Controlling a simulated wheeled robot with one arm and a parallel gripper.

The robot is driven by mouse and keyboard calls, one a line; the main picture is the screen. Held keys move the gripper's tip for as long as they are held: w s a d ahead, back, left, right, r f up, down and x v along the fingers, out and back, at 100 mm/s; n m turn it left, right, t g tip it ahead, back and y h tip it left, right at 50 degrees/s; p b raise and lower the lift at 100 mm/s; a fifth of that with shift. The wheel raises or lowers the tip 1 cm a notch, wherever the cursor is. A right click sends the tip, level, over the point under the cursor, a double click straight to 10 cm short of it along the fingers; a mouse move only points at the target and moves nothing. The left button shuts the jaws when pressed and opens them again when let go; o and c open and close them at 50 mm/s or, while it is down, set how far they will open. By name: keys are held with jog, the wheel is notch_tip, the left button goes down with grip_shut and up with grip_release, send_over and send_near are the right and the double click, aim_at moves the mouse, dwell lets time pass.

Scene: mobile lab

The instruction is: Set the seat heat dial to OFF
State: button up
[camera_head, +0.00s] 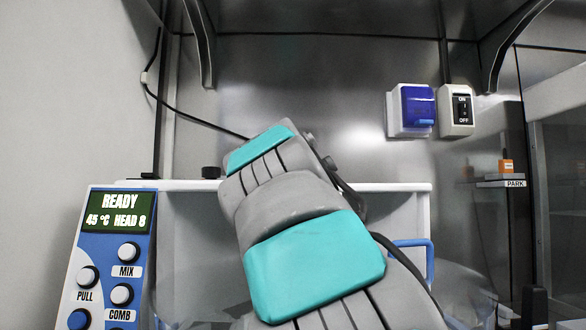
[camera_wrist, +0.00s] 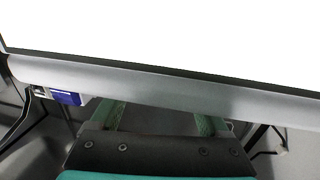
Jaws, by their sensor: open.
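I cannot make out a dial labelled seat heat in either view. The blue and white control panel (camera_head: 104,262) at the lower left of the head view has a screen reading READY, 45 °C, HEAD 8. Below the screen are round white knobs or buttons marked MIX, PULL and COMB, and a blue one. My gripper (camera_wrist: 162,118) shows in the wrist view with two teal fingers apart and nothing seen between them. My arm hides the gripper in the head view.
A white-framed unit (camera_head: 400,187) stands behind my arm, with a blue handle (camera_head: 412,243) at right. On the steel back wall are a blue-covered box (camera_head: 411,108) and an ON/OFF switch (camera_head: 459,110). A PARK shelf (camera_head: 500,183) holds an orange item.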

jog(key=shift+w+d+r, duration=0.1)
jog(key=shift+w, duration=0.35)
jog(key=shift+c, duration=0.2)
grip_shut()
